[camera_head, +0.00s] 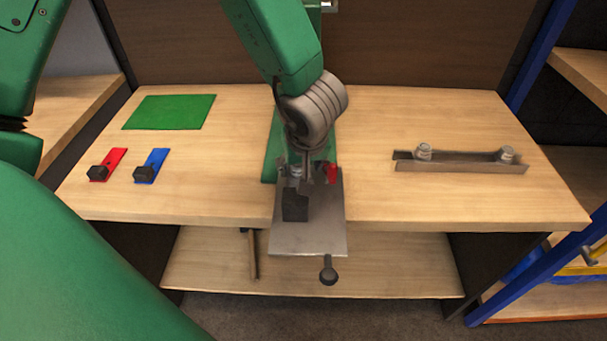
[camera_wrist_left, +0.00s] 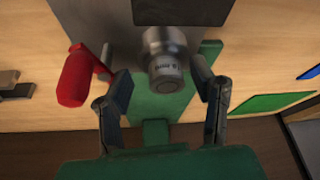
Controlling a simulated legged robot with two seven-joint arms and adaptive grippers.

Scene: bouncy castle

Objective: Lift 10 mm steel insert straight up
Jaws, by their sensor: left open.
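A steel insert (camera_wrist_left: 167,76), a short grey cylinder with small lettering too small to read surely, sits in the central clamp fixture in the left wrist view. In the head view part of a steel cylinder (camera_head: 295,172) shows there below my wrist. My left gripper (camera_wrist_left: 163,98) is open, with one finger on each side of the insert; I cannot tell whether either finger touches it. In the head view my left gripper (camera_head: 305,165) is over the fixture and partly hidden by its own wrist. My right gripper is out of view.
The fixture has a steel plate (camera_head: 310,238), black block (camera_head: 295,205) and red handle (camera_head: 332,173), close beside one finger. A metal rail (camera_head: 460,164) holds two steel cylinders at right. Red (camera_head: 108,164) and blue (camera_head: 151,165) tags and a green mat (camera_head: 168,111) lie at left.

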